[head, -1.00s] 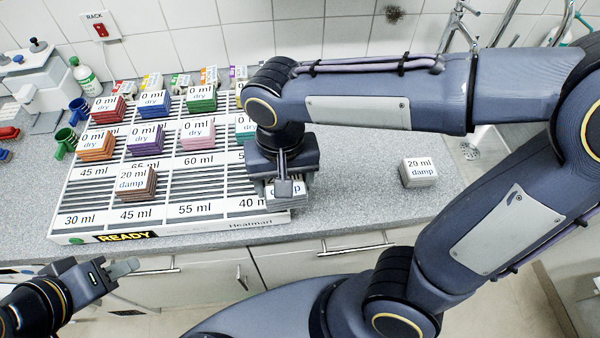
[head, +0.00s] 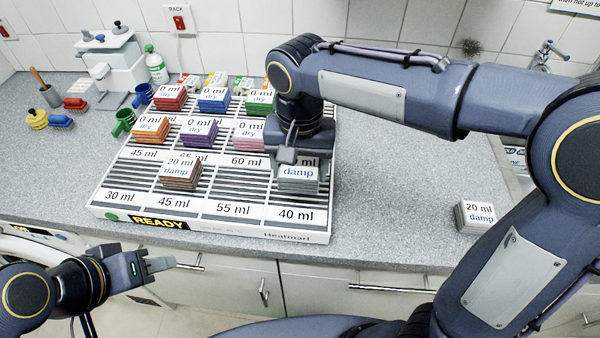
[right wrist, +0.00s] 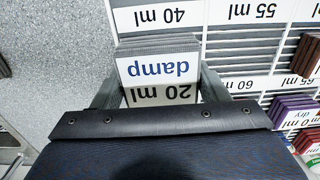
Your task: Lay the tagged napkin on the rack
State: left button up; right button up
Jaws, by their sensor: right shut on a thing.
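My right gripper (head: 299,157) is shut on a grey folded napkin stack (head: 298,185) tagged "damp". The right wrist view shows its tag (right wrist: 160,78) reading "20 ml damp", upside down, between the two fingers. The stack is over the front right bay of the white slatted rack (head: 215,228), just behind the "40 ml" label (head: 296,215). I cannot tell whether it touches the slats. My left gripper (head: 160,268) is empty, in front of the counter at lower left; its finger gap is unclear.
A brown stack (head: 180,180) tagged "20 ml damp" lies in the rack's "45 ml" bay. Several "0 ml dry" stacks, such as the purple one (head: 199,134), fill the rear rows. Another grey stack (head: 475,216) lies on the counter at right. Counter between is clear.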

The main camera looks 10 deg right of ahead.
jog(key=shift+w+d+f, duration=0.15)
jog(key=shift+w+f, duration=0.8)
jog(key=shift+f, duration=0.2)
jog(key=shift+w+f, duration=0.15)
jog(key=shift+f, duration=0.8)
jog(key=shift+w+f, duration=0.1)
jog(key=shift+f, duration=0.85)
jog(key=shift+f, duration=0.15)
jog(key=o, duration=1)
jog(key=shift+c, duration=0.2)
notch_tip(320, 180, up, 11)
jog(key=shift+r+p, duration=0.1)
jog(key=shift+p, duration=0.25)
jog(key=shift+d+r, duration=0.1)
jog(key=shift+r, duration=0.5)
